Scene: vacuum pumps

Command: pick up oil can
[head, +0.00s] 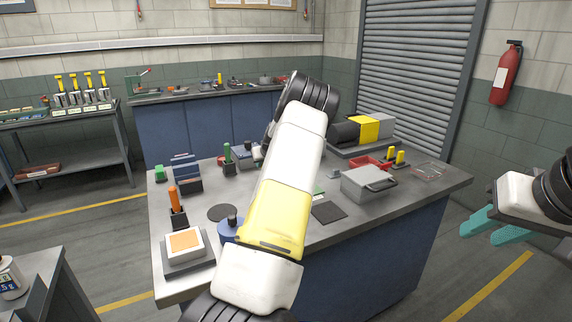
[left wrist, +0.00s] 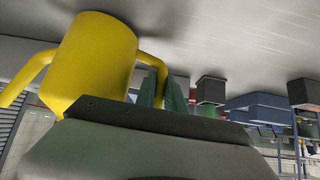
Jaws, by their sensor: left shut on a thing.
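The oil can (left wrist: 95,60) is yellow, with a thin spout to the left and a curved handle to the right in the left wrist view, where the scene appears upside down. My left gripper (left wrist: 162,86) has its green fingers at the handle and is shut on it. The can's base is at or very close to the grey tabletop; I cannot tell if it touches. In the head view my left arm hides the can and the left gripper's fingers. My right gripper (head: 494,223) is open and empty, right of the table, with its teal fingers apart.
The workbench (head: 335,229) carries a grey box (head: 366,188), a red tray (head: 371,164), a yellow-and-black pump (head: 362,130), a scale with an orange-topped block (head: 186,242) and a blue container (head: 229,232). A fire extinguisher (head: 505,75) hangs on the right wall.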

